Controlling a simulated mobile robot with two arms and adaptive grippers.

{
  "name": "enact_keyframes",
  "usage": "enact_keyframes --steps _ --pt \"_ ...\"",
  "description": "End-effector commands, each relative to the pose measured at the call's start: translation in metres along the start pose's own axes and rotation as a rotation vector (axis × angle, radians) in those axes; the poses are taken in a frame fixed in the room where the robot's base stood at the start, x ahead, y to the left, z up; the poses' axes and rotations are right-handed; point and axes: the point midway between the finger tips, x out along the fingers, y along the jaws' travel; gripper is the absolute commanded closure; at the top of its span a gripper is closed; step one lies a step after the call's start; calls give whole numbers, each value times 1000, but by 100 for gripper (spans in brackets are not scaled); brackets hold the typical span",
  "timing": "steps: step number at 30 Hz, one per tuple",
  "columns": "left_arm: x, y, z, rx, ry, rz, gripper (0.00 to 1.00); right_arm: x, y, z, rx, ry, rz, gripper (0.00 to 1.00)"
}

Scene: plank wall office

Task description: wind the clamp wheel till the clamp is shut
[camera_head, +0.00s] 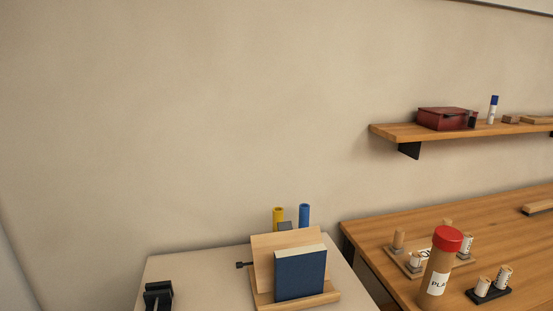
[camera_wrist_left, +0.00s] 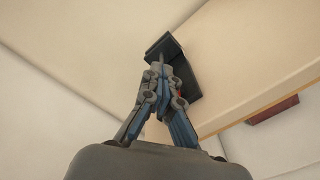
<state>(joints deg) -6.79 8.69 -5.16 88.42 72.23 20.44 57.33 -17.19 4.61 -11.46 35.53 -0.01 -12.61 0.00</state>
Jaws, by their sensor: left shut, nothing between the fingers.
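A black blocky fixture (camera_head: 158,295) stands at the front left of the cream cabinet top and is cut off by the picture's lower edge. No clamp wheel can be made out on it. In the left wrist view my left gripper (camera_wrist_left: 163,80) is shut and empty, its fingers pointing up the picture. A dark block (camera_wrist_left: 183,68) shows just behind the fingertips. It may be the same fixture; whether the fingers touch it I cannot tell. Neither gripper shows in the head view.
A wooden stand (camera_head: 263,247) with a blue book (camera_head: 300,275) and a small dark side knob (camera_head: 240,265) stands on the cream top (camera_head: 190,262). Yellow (camera_head: 278,217) and blue (camera_head: 304,215) cylinders rise behind it. A red-capped jar (camera_head: 437,280) stands on the wooden desk at right.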

Motion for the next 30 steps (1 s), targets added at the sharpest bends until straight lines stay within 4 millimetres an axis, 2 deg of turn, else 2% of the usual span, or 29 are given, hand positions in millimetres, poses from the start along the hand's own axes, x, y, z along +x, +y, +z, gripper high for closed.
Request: enact_keyframes --steps 30 --pt "-1 -26 -2 1 7 -2 100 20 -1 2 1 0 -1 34"
